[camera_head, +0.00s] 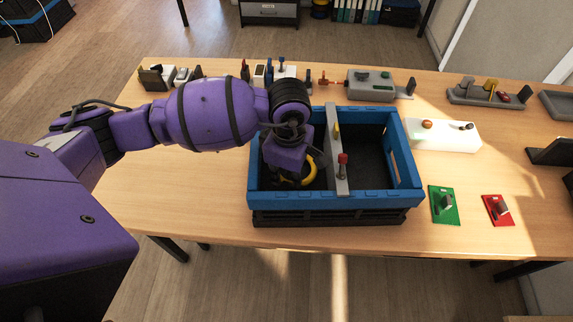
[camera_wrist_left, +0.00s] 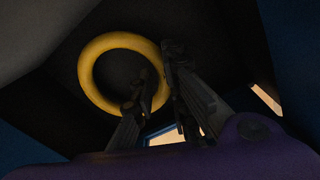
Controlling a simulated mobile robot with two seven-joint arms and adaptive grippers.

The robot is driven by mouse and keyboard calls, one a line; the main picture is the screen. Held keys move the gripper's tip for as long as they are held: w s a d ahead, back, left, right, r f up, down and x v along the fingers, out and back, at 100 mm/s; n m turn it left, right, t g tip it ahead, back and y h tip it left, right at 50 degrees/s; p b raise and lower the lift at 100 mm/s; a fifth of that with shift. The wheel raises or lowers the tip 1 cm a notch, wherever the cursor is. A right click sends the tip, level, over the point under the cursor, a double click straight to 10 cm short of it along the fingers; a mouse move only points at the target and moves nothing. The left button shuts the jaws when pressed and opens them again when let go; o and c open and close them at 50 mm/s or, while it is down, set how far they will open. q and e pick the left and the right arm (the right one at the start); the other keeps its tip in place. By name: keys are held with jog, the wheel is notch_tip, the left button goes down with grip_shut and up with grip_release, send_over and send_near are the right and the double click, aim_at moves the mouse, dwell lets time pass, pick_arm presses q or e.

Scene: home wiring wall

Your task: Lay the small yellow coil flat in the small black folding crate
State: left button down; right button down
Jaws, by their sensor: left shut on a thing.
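The yellow coil (camera_head: 309,172) is a small ring inside the left part of the crate, partly hidden by my left gripper. In the left wrist view the coil (camera_wrist_left: 88,72) shows nearly as a full circle against a dark surface. My left gripper (camera_head: 290,178) reaches down into the crate and is shut on the coil's near right side, one finger inside the ring and one outside. The folding crate (camera_head: 330,202) has blue upper walls and a black lower part. I cannot tell whether the coil touches the crate floor. My right gripper is not in view.
A grey bar (camera_head: 337,165) with yellow and red knobs crosses the crate's middle. The right part of the crate looks empty. A white box (camera_head: 445,136), a green plate (camera_head: 443,205) and a red plate (camera_head: 497,211) are to the right. Several small fixtures line the table's back.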

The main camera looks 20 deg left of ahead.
aim_at(288, 180)
pick_arm(q)
jog(key=shift+f, duration=0.75)
jog(key=c, duration=1.7)
grip_release()
jog(key=shift+c, duration=0.2)
notch_tip(288, 180, up, 12)
jog(key=shift+r, duration=0.2)
